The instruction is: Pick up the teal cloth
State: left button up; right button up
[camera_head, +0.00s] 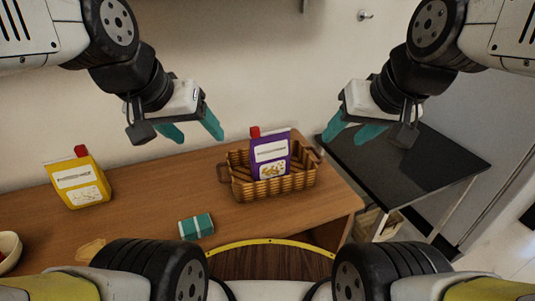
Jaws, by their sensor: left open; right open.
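The teal cloth (196,227) looks like a small folded block with a pale stripe. It lies on the wooden table (140,215) near its front edge. My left gripper (192,128) has teal fingers spread apart. It is empty and hangs above the back of the table, well clear of the cloth. My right gripper (350,131) is also open and empty. It is in the air to the right, above the black side table's left part and far from the cloth.
A wicker basket (284,188) holding a purple carton (270,156) stands right of the cloth. A yellow carton (76,182) stands at the left. A bowl (8,245) and a flat tan piece (90,250) are at front left. A black table (410,165) is at right.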

aim_at(198, 226)
jog(key=u, duration=1.5)
jog(key=k+j+z, duration=0.2)
jog(key=j, duration=0.15)
jog(key=j+z, duration=0.2)
jog(key=j, duration=0.15)
jog(key=k+j+z, duration=0.2)
jog(key=j, duration=0.15)
jog(key=j+z, duration=0.2)
jog(key=k+j, duration=0.05)
jog(key=j, duration=0.05)
